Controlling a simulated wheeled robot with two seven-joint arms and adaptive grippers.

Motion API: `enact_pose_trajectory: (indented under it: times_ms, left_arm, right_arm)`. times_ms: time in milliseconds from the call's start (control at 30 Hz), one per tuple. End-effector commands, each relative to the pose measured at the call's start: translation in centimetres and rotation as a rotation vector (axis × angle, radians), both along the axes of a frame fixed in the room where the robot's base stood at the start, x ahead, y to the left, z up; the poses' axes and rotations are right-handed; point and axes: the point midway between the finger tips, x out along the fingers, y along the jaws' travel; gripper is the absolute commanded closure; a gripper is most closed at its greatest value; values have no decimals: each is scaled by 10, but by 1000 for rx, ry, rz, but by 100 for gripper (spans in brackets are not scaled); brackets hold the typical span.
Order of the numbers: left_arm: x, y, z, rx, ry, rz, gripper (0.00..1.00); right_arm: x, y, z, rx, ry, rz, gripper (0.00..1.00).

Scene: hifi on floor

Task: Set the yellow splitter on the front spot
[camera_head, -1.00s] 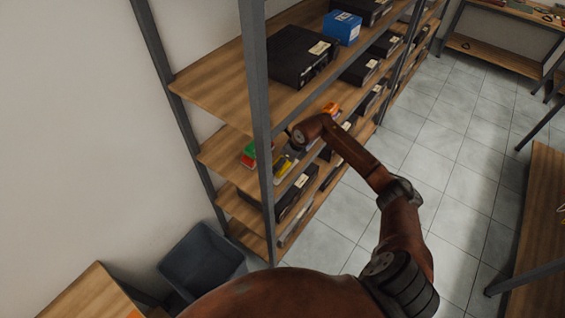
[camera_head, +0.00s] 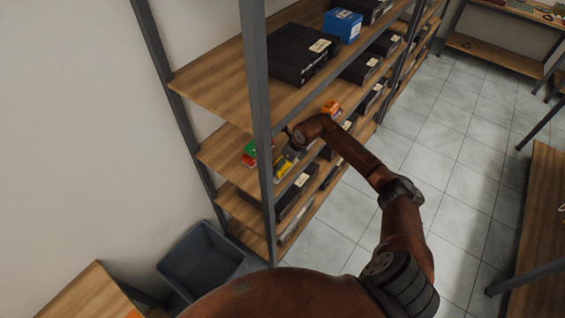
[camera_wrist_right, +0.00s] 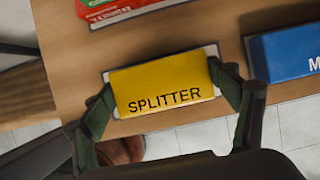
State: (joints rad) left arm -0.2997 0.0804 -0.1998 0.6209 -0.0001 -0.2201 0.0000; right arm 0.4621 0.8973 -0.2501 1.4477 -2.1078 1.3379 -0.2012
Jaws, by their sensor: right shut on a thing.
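The yellow splitter (camera_wrist_right: 164,84), a box lettered SPLITTER, is between the two fingers of my right gripper (camera_wrist_right: 163,92) in the right wrist view. The fingers are shut on its left and right sides. It sits over a white spot (camera_wrist_right: 214,50) at the edge of a wooden shelf; the spot's pale rim shows behind and beside it. I cannot tell whether its underside touches the spot. In the head view the splitter (camera_head: 284,167) is a small yellow patch on the middle shelf, partly hidden by my right arm. My left gripper is out of view.
A red and green box (camera_wrist_right: 130,10) lies behind the splitter on another white spot. A blue box (camera_wrist_right: 288,50) stands to its right, with a gap between. A grey rack post (camera_head: 256,110) rises close to my right arm. A grey bin (camera_head: 201,262) is on the floor.

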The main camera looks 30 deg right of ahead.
Motion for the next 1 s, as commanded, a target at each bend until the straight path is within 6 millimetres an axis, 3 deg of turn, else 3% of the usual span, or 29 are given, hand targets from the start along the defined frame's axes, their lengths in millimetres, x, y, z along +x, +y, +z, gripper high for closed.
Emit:
enact_pose_trajectory:
  times_ms: [267, 300, 567, 867, 1000]
  left_arm:
    - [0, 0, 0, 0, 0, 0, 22]
    - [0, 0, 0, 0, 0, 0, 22]
    - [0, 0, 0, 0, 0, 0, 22]
    - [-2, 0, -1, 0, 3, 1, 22]
    - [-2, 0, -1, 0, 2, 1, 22]
  right_arm:
    - [0, 0, 0, 0, -1, 0, 49]
    - [0, 0, 0, 0, -1, 0, 18]
    - [0, 0, 0, 0, -1, 0, 0]
    - [0, 0, 0, 0, 1, 0, 0]
    - [-3, -3, 10, -2, -2, 0, 0]
